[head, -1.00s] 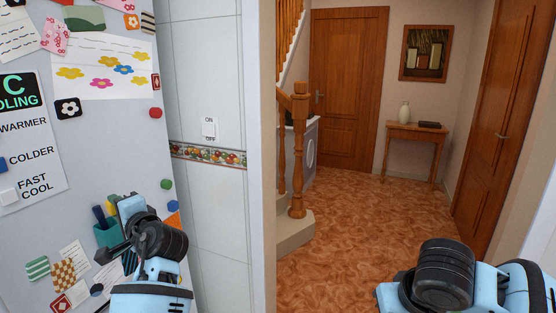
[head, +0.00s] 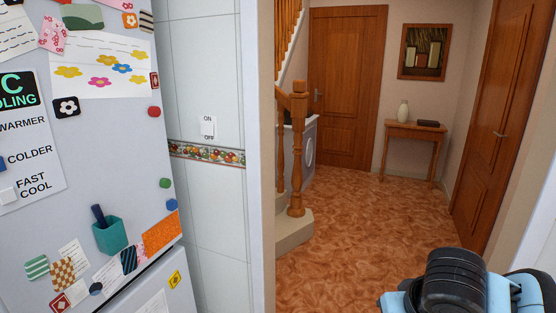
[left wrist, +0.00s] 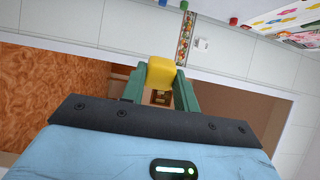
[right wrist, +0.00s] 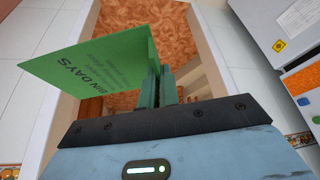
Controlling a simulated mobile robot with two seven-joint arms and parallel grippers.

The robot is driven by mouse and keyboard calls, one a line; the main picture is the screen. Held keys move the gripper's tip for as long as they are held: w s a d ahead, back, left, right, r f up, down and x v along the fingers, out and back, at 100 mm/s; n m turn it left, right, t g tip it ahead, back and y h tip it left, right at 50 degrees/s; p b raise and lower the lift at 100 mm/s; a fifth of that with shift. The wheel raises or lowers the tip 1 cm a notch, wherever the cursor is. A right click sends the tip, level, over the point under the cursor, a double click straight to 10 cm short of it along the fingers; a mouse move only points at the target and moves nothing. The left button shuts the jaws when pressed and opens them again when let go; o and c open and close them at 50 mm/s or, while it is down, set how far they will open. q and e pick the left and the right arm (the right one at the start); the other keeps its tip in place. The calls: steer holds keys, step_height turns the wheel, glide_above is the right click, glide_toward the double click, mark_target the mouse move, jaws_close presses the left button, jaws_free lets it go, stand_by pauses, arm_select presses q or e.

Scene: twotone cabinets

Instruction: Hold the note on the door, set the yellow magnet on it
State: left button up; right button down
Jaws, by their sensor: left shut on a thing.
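My left gripper (left wrist: 161,88) is shut on the yellow magnet (left wrist: 161,71), a small block between its green fingertips in the left wrist view. My right gripper (right wrist: 162,82) is shut on the note (right wrist: 95,62), a green sheet with dark print reading "BIN DAYS", held by one edge in the right wrist view. The fridge door (head: 120,150) fills the left of the head view. Both held things are away from the door. Neither the note nor the magnet shows in the head view; there only part of my right arm shows, at the bottom right.
The door carries a flower drawing (head: 101,70), a black-and-white label sheet (head: 25,140), a teal pen cup (head: 110,236), an orange card (head: 162,233) and several small magnets. A bare patch lies between the label sheet and the pen cup. A tiled wall (head: 210,215) stands beside the fridge.

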arm_select(q)
steer(key=s+d, duration=0.1)
steer(key=s+m+h, duration=0.1)
steer(key=s+d+h, duration=0.1)
steer(key=s, duration=0.1)
steer(key=shift+s+d+f, duration=0.1)
steer(key=shift+d+f, duration=0.05)
steer(key=shift+d, duration=0.15)
